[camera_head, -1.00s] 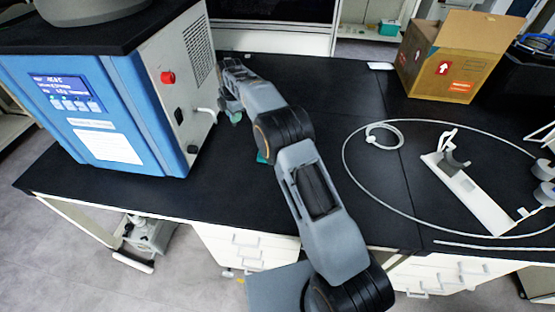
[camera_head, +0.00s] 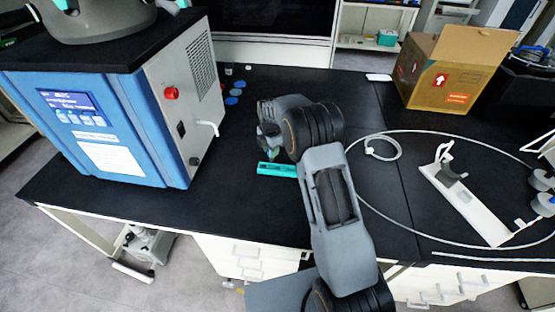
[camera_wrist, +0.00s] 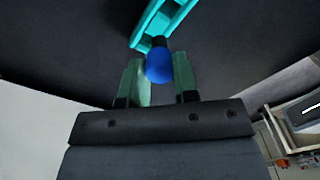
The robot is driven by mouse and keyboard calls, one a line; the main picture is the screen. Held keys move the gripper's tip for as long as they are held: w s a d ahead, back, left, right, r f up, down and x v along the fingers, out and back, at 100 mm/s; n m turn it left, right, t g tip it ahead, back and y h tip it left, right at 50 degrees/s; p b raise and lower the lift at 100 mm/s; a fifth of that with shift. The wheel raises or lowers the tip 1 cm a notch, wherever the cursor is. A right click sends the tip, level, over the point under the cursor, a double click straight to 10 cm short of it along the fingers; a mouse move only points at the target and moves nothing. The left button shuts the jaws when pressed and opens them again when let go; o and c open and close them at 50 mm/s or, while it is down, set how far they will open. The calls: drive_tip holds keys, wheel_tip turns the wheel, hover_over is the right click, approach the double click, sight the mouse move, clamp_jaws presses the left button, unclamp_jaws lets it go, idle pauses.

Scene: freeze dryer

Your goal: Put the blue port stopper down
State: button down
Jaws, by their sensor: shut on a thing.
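My gripper (camera_wrist: 160,80) is shut on the blue port stopper (camera_wrist: 159,66), a rounded blue piece between its two green fingers in the wrist view. A dark end of the stopper points towards the teal holder (camera_wrist: 166,14), just beyond it. I cannot tell whether the two touch. In the head view my gripper (camera_head: 269,146) is just above and behind the long teal holder (camera_head: 277,170), which lies on the black bench (camera_head: 215,190). The stopper is hidden there by the gripper and arm.
The blue freeze dryer (camera_head: 105,120) stands at left, its white port (camera_head: 208,128) sticking out on the right side. Several blue discs (camera_head: 232,100) lie behind it. White tubing (camera_head: 375,205) and a cardboard box (camera_head: 447,70) are at right. The bench left of the holder is clear.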

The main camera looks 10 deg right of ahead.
drive_tip(key=shift+s+d+f, duration=0.2)
drive_tip(key=shift+d+f, duration=0.4)
drive_tip(key=shift+f, duration=0.05)
drive_tip(key=shift+s+d+f+p, duration=0.1)
drive_tip(key=shift+d+f+p, duration=0.1)
drive_tip(key=shift+f, duration=0.55)
drive_tip(key=shift+s+d+f+p, duration=0.1)
drive_tip(key=shift+d+f+p, duration=0.1)
drive_tip(key=shift+f, duration=0.6)
drive_tip(key=shift+s+d+f+p, duration=0.1)
drive_tip(key=shift+d+f+p, duration=0.1)
drive_tip(key=shift+f, duration=0.55)
drive_tip(key=c, duration=0.9)
unclamp_jaws()
drive_tip(key=shift+w, duration=0.1)
